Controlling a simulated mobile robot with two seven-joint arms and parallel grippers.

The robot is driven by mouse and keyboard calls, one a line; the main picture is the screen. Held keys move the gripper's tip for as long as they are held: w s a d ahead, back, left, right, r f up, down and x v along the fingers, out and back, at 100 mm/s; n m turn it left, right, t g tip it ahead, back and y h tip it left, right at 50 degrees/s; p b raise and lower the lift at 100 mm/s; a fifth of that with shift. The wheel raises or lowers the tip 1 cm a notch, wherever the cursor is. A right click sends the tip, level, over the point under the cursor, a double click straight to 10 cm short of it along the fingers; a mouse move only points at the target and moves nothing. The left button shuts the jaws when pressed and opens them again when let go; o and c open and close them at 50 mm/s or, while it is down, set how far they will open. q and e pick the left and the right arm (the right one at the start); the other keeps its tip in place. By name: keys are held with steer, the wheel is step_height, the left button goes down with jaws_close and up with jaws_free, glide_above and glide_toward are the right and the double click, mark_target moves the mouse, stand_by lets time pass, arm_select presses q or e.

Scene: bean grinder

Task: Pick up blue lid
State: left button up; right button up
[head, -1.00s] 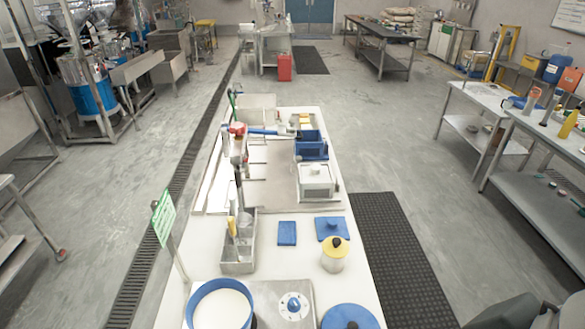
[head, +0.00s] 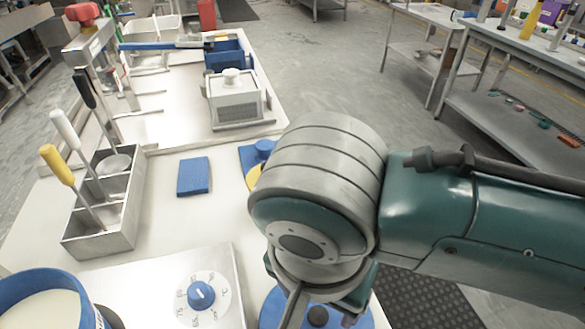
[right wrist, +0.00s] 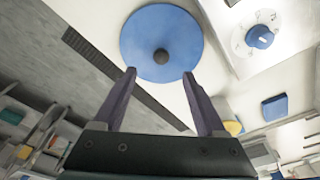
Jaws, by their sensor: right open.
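The round blue lid (head: 270,310) with a dark knob lies on the white table at the bottom of the head view, mostly hidden under my right arm. My right gripper (right wrist: 159,75) is open and empty. Its two fingers point at the lid, their tips just short of the knob and to either side of it. In the head view my arm mostly hides this gripper. My left gripper is not in view.
A blue-rimmed pot (head: 40,300) with pale contents and a hotplate with a blue dial (head: 201,295) stand left of the lid. Farther back are a metal utensil holder (head: 100,235), a blue pad (head: 194,177) and a white lidded box (head: 234,100).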

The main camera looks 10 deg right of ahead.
steer(key=b, duration=0.1)
glide_above(318, 315)
steer(key=s, duration=0.2)
steer(key=f, duration=0.4)
steer(key=shift+w+a+f, duration=0.2)
steer(key=shift+a+f, duration=0.1)
steer(key=shift+a, duration=0.1)
steer(key=f, duration=0.1)
steer(key=w+f+b, duration=0.1)
steer(key=f, duration=0.1)
steer(key=f+b, duration=0.1)
steer(key=f, duration=0.1)
steer(key=shift+w+d+f, duration=0.15)
steer(key=shift+w+d, duration=0.05)
steer(key=shift+d, duration=0.15)
steer(key=c, duration=1.1)
jaws_close()
